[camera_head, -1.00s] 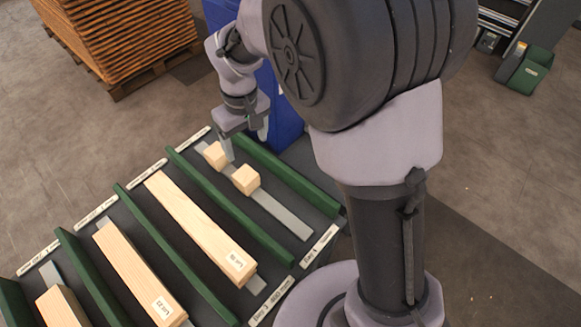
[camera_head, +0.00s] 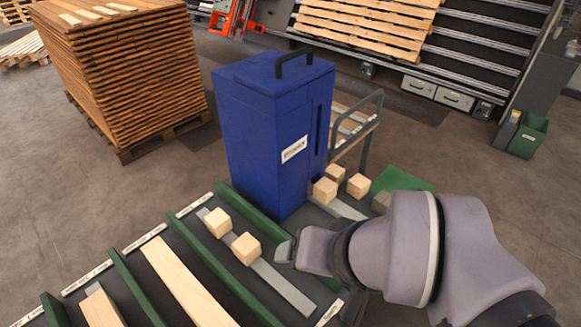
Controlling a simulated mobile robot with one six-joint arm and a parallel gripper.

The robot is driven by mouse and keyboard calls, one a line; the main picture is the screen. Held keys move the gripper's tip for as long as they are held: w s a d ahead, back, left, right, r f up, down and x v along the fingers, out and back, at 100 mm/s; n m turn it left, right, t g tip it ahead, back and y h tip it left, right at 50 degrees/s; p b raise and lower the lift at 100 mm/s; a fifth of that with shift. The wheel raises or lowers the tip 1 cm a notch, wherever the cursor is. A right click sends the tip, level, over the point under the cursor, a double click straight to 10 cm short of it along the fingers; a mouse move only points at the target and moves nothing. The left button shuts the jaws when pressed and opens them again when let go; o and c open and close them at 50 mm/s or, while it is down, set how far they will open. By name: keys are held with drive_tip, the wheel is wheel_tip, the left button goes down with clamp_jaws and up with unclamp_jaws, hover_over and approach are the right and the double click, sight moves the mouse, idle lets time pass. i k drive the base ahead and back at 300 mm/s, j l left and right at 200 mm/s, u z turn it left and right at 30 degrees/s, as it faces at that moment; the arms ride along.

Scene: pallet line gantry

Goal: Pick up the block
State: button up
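Two pale wooden blocks sit on a grey strip in a lane of the dark rack, the farther block (camera_head: 217,222) and the nearer block (camera_head: 246,249). My gripper (camera_head: 281,251) points left, just right of the nearer block in the picture, with a small gap showing between them. Its fingers are seen nearly end-on, so their opening is unclear. More wooden blocks (camera_head: 325,190) (camera_head: 335,174) (camera_head: 358,185) stand in a group behind my arm, right of the blue bin. I cannot tell which block the task means.
A tall blue bin (camera_head: 270,130) stands behind the lane. Green dividers (camera_head: 195,258) separate the lanes, and long timber pieces (camera_head: 185,283) lie to the left. A stack of boards (camera_head: 120,80) is at the back left. Open floor (camera_head: 60,190) lies left of the rack.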

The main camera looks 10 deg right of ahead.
sight(325, 190)
drive_tip(key=i+l+u, duration=0.15)
drive_tip(key=l+u, duration=0.25)
drive_tip(key=l, duration=0.15)
drive_tip(key=l+u, duration=0.85)
drive_tip(key=l, duration=0.3)
drive_tip(key=k+l+u, duration=0.15)
drive_tip(key=l+u, duration=0.25)
drive_tip(key=l, duration=0.2)
